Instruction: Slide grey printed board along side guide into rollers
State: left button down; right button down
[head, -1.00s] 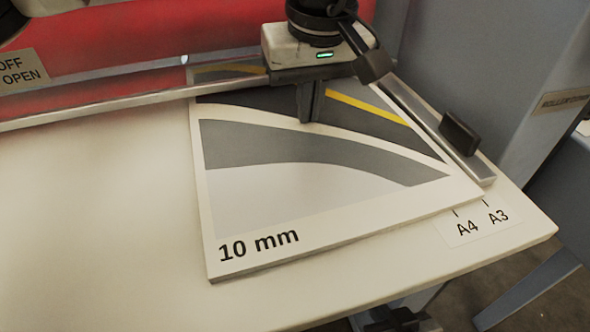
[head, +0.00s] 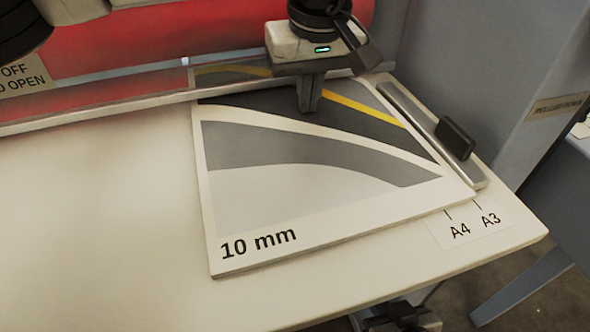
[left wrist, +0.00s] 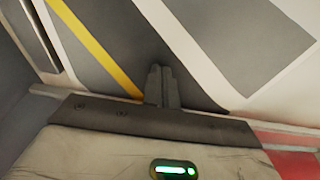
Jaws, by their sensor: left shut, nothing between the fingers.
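The grey printed board (head: 290,195), marked "10 mm", lies flat on the pale feed table. Its right edge runs along the metal side guide (head: 425,125), touching or nearly so. Its far part passes a thin metal bar and shows beyond it, before the red roller (head: 190,35); whether it touches the roller cannot be told. My left gripper (head: 309,106) is shut and empty, fingertips pointing down at the board's dark band near its far side. The shut fingers also show in the left wrist view (left wrist: 161,88). My right gripper is not seen.
A black knob (head: 455,138) stands on the guide. A label with A4 and A3 marks (head: 470,228) is on the table (head: 110,210) by its right edge. A grey machine housing (head: 490,80) rises at the right. The table's left part is clear.

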pick_arm(q)
jog(key=shift+w+a, duration=0.1)
jog(key=shift+w, duration=0.15)
jog(key=shift+w+a+p, duration=0.2)
jog(key=shift+w+p, duration=0.35)
jog(key=shift+w, duration=0.3)
jog(key=shift+w+a+f, duration=0.1)
jog(key=shift+w+a, duration=0.05)
jog(key=shift+w, duration=0.4)
jog(key=shift+r+p, duration=1)
jog(key=shift+r, duration=0.1)
notch_tip(320, 180, up, 5)
jog(key=p, duration=0.4)
jog(key=shift+f, duration=0.1)
